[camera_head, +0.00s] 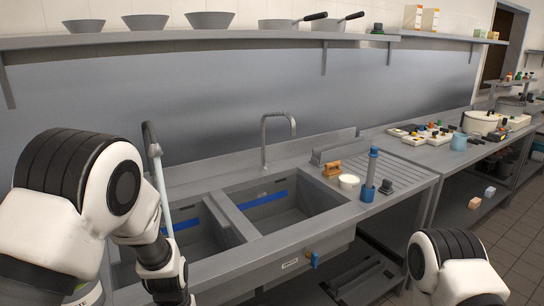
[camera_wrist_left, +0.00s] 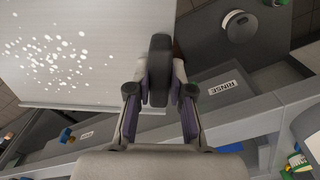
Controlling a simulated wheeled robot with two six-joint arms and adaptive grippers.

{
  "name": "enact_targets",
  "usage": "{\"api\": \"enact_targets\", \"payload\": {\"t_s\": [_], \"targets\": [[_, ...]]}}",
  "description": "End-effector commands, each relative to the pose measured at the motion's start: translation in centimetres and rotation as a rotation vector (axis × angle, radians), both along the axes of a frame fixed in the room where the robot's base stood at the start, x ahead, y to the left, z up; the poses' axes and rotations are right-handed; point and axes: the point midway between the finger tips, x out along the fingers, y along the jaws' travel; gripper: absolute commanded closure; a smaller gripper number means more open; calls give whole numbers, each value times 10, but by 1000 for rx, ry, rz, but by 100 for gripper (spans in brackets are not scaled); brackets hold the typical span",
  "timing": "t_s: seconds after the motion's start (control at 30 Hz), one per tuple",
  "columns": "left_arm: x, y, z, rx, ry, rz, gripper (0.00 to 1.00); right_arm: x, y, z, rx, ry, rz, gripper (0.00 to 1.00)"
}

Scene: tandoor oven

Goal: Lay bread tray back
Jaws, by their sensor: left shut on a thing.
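My left gripper (camera_wrist_left: 159,88) is shut on a black grip-like piece (camera_wrist_left: 159,62) in the left wrist view. A broad pale grey tray (camera_wrist_left: 90,90) with scattered white specks fills the upper left there, right beside the fingers. The black piece seems to be its handle, but the join is hidden. My left fingers are not clear there. Only my right arm shows at lower right; its gripper is out of frame.
A steel double sink (camera_head: 240,222) with faucets (camera_head: 265,135) lies in front. Right of it stand a white bowl (camera_head: 348,182), a blue holder (camera_head: 367,193) and an orange-brown object (camera_head: 332,170). The counter (camera_head: 385,147) beyond holds several containers and a pot (camera_head: 482,122). A wall shelf (camera_head: 200,36) carries bowls.

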Motion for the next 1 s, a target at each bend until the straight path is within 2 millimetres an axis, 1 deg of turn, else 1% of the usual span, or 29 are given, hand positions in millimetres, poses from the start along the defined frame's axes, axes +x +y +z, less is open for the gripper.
{"api": "enact_targets", "payload": {"t_s": [0.03,0.1,0.4,0.7,0.77,0.93,1.0], "targets": [[1,0,11,0,-1,1,100,0,0,10,0,0,0,60],[0,0,18,0,-1,1,100,0,0,17,0,0,0,60],[0,0,45,0,0,1,100,0,0,41,0,0,0,60],[0,0,44,0,0,1,100,0,0,39,0,0,0,60],[0,0,40,0,0,1,100,0,0,35,0,0,0,60],[0,0,-3,0,0,1,100,0,0,-4,0,0,0,60],[0,0,-11,0,-1,1,100,0,0,-12,0,1,0,60]]}}
